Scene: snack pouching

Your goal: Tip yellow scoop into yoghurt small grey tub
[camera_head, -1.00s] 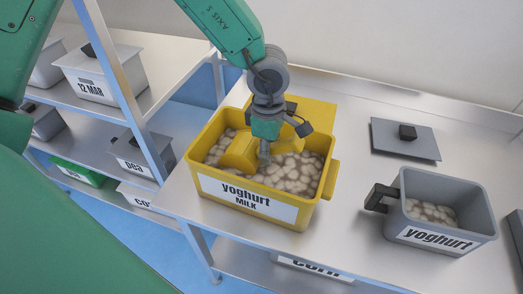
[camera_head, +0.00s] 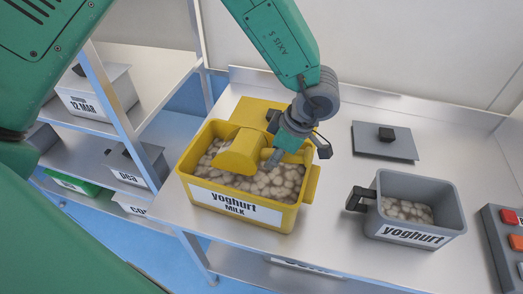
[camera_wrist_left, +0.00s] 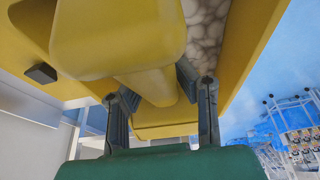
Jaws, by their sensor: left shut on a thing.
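The yellow scoop (camera_head: 240,152) is at the yellow yoghurt tub (camera_head: 247,214), over the pale lumpy contents; whether it touches them I cannot tell. My left gripper (camera_head: 275,155) is shut on the scoop's handle. In the left wrist view the two fingers (camera_wrist_left: 160,95) close around the handle, with the scoop (camera_wrist_left: 120,40) beyond them. What is in the scoop is hidden. The small grey yoghurt tub (camera_head: 410,232) stands open to the right, with some of the same lumps inside. My right gripper is not in view.
A grey lid (camera_head: 385,141) lies on the steel table behind the grey tub. A button box (camera_head: 508,236) is at the right edge. A yellow lid (camera_head: 257,115) lies behind the yellow tub. Shelves with labelled tubs stand at left. Bare table separates the two yoghurt tubs.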

